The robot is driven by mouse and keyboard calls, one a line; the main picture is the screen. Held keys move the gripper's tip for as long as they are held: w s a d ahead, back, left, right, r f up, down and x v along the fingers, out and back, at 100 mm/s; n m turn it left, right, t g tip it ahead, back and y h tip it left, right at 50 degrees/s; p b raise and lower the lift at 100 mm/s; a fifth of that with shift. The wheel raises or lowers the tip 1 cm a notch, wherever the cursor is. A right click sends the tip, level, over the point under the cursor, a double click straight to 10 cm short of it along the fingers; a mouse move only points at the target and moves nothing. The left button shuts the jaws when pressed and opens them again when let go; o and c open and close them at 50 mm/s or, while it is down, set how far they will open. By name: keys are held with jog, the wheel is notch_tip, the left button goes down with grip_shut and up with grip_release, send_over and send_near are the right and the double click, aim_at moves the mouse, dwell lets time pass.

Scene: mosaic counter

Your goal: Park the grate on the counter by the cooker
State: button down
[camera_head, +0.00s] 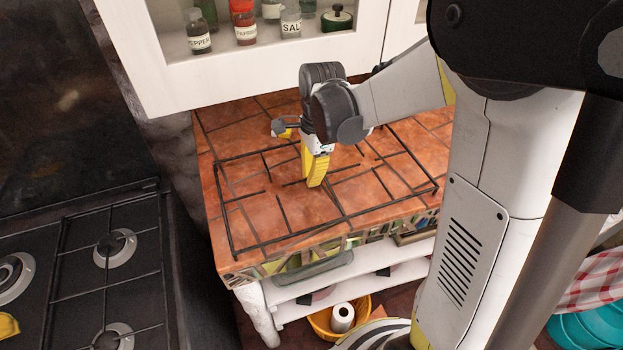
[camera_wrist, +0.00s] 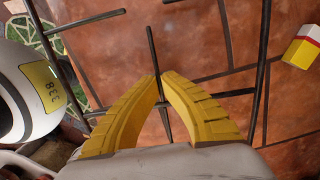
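The grate (camera_head: 290,237) is a black wire frame with short inner bars. It is over the orange-tiled counter (camera_head: 222,125), right of the cooker (camera_head: 75,270), and spans most of the counter top. It looks level, and I cannot tell whether it rests on the tiles or hangs slightly above them. My gripper (camera_head: 314,182) points down at the middle of the grate. In the wrist view the yellow fingertips (camera_wrist: 161,76) come together around one thin inner bar of the grate (camera_wrist: 152,42).
A small red, yellow and white box (camera_wrist: 302,48) sits on the counter beside the grate. A cupboard (camera_head: 160,75) with jars hangs above the counter's back. Below are white shelves (camera_head: 290,292) and a yellow basket (camera_head: 322,325) holding a white roll.

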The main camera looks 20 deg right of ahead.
jog(key=c, duration=1.6)
grip_release()
jog(key=shift+r, duration=0.1)
notch_tip(320, 180, up, 11)
jog(key=d+p, duration=0.1)
jog(key=p, duration=0.4)
jog(key=shift+s+a+r+n+t+h, duration=0.15)
jog(key=shift+s+r+n+t, duration=0.95)
jog(key=shift+s+n, duration=1.5)
jog(key=shift+s+a+r+n+t+h, duration=0.2)
jog(key=shift+s+r+n+t, duration=0.95)
jog(key=shift+n, duration=2.25)
jog(key=shift+s+a+r+n+t+h, duration=0.15)
jog(key=shift+s+r+n+t, duration=0.4)
jog(key=shift+s+n+t, duration=1.6)
jog(key=shift+s+n+g, duration=0.5)
jog(key=shift+n+g, duration=0.2)
jog(key=shift+n, duration=0.15)
